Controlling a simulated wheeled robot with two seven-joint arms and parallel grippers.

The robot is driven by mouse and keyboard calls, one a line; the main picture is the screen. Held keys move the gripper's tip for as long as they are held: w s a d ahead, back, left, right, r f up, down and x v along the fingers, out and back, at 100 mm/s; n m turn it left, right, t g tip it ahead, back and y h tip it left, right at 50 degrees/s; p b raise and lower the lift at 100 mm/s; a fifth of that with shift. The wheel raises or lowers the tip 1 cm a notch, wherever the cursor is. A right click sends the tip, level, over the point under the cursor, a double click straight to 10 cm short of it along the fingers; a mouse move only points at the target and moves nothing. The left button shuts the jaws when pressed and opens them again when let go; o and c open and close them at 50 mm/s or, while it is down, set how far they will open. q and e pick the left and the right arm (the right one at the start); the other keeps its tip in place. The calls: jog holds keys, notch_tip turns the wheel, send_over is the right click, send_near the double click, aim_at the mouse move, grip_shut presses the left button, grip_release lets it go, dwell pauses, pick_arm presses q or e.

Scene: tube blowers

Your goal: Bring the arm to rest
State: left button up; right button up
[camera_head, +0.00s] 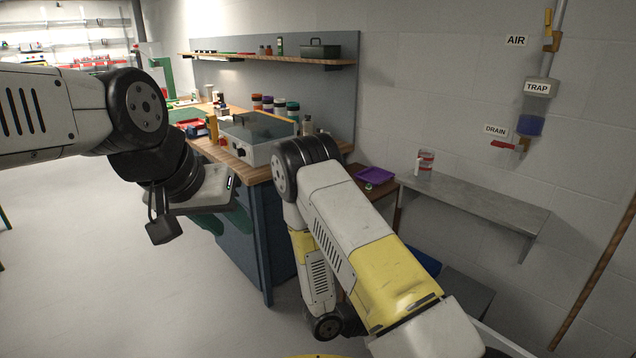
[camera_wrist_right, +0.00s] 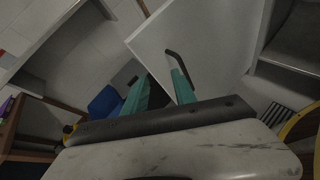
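My left arm comes in from the left in the head view. Its gripper (camera_head: 222,220) hangs over the open floor in front of the blue bench, with teal fingers partly hidden behind the grey hand. The fingers look apart, and I see nothing between them. My right arm rises from the lower right, bends at a black elbow and runs down again. Its gripper is hidden in the head view. In the right wrist view the right gripper (camera_wrist_right: 160,92) has its two teal fingers apart, with nothing held between them. A pale panel (camera_wrist_right: 200,45) shows behind them.
A blue bench (camera_head: 240,235) with a grey box-like device (camera_head: 256,137) stands behind my arms. A purple tray (camera_head: 375,175) sits on a brown stand. A grey wall shelf (camera_head: 480,203) carries a can (camera_head: 425,162). Clear floor lies at the left.

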jog(key=s+a+r+m+t+y, duration=0.1)
jog(key=r+m+y, duration=0.4)
jog(key=r, duration=0.8)
jog(key=s+a+r+m+t+y, duration=0.1)
jog(key=s+a+r+m+y, duration=0.3)
jog(key=r, duration=0.9)
jog(key=s+a+r+m+y, duration=0.3)
jog(key=s+r+m+y, duration=0.2)
jog(key=r, duration=0.8)
jog(key=s+m, duration=0.1)
jog(key=m, duration=0.2)
jog(key=shift+t+y, duration=0.3)
jog(key=shift+t, duration=0.1)
jog(key=shift+d+r, duration=0.1)
jog(key=shift+d, duration=0.05)
